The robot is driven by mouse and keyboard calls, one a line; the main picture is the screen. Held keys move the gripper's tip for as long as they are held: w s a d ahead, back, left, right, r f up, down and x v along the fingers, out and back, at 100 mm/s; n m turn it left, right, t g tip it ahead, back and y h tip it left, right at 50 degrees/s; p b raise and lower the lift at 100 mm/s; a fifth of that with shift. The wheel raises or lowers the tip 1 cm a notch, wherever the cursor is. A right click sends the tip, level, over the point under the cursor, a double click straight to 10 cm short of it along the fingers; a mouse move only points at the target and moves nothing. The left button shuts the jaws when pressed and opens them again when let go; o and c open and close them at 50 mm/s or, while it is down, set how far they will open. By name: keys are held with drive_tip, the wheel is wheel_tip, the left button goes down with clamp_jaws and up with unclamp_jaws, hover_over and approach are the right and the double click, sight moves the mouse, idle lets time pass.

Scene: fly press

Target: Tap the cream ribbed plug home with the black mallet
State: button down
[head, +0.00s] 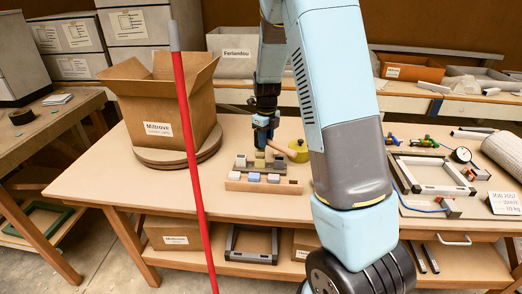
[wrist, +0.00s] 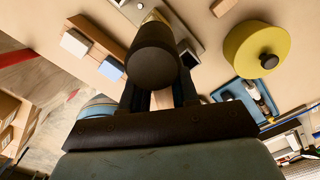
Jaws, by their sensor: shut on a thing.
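My gripper (head: 265,138) is shut on the black mallet, low over the grey fixture (head: 243,164) on the bench. In the wrist view the mallet's dark round head (wrist: 154,55) fills the space ahead of the fingers. A strip of its wooden handle (head: 282,149) shows to the right of my gripper in the head view. A small pale yellowish piece (head: 260,158) stands at the fixture just below my gripper. It may be the cream plug; its ribs and how deep it sits are too small to tell. The mallet head hides much of the fixture in the wrist view.
A yellow-green lidded pot (head: 299,151) stands close right. A cardboard box (head: 160,100) is at left. A red pole (head: 187,150) crosses the near view. A frame (head: 435,175) lies at right.

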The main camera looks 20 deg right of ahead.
drive_tip(key=shift+s+f, duration=0.1)
drive_tip(key=shift+f, duration=1.25)
drive_tip(key=shift+r, duration=0.1)
drive_tip(key=shift+r, duration=1.05)
drive_tip(key=shift+f, duration=0.1)
drive_tip(key=shift+f, duration=1.3)
drive_tip(key=shift+r, duration=0.15)
drive_tip(key=shift+r, duration=1.05)
